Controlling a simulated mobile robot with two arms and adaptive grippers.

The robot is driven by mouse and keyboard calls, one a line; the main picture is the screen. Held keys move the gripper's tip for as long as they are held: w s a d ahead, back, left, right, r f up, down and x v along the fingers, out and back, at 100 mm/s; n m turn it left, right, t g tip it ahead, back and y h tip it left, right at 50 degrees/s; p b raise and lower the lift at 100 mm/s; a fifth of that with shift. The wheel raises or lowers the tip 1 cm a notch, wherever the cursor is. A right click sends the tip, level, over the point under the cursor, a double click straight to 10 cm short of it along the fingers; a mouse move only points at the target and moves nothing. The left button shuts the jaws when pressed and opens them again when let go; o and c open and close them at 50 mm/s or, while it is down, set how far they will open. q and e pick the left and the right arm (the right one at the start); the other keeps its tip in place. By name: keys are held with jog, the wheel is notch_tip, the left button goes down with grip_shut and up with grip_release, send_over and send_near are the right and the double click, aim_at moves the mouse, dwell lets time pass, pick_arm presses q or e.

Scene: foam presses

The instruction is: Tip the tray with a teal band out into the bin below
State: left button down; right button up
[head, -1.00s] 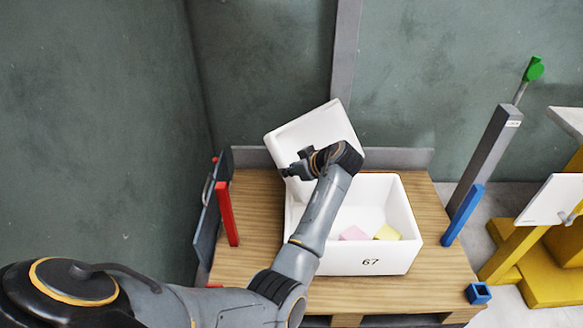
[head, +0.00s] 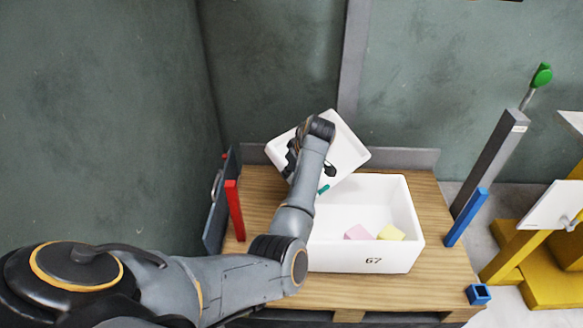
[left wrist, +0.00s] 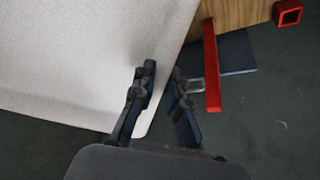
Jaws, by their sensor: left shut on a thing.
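The white tray (head: 345,150) is tilted above the back left part of the bin in the head view. A small teal patch (head: 323,189) shows at its lower edge. My left gripper (head: 311,163) is shut on the tray's edge. In the left wrist view the tray's pale, flat surface (left wrist: 80,60) fills the left side, its edge running between the fingers (left wrist: 163,95). The white bin (head: 365,257), marked 67, stands upright below. A pink piece (head: 357,232) and a yellow piece (head: 391,232) lie in it. The tray's inside is partly hidden by my arm.
The bin stands on a wooden pallet (head: 440,262) with a low grey back edge. A red post (head: 235,210) and a dark panel stand at its left, a blue post (head: 466,217) and blue socket (head: 478,294) at its right. A grey pillar (head: 490,160) rises behind.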

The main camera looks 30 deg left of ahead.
pick_arm(q)
jog(key=shift+w+a+f+h+p, duration=0.1)
jog(key=shift+a+f+h+p, duration=0.35)
jog(key=shift+h, duration=0.35)
jog(key=shift+f+g+h, duration=0.3)
jog(key=shift+h, duration=0.1)
notch_tip(320, 180, down, 3)
jog(key=shift+a+r+g+h+b, duration=0.15)
jog(key=shift+h+b, duration=0.15)
jog(key=shift+h, duration=0.25)
jog(key=shift+r+g+h+b, duration=0.15)
jog(key=shift+h+b, duration=0.1)
jog(key=shift+h, duration=0.3)
jog(key=shift+f+h, duration=0.2)
jog(key=shift+h, duration=0.1)
pick_arm(e)
jog(key=shift+w+r, duration=0.3)
jog(key=shift+r, duration=0.1)
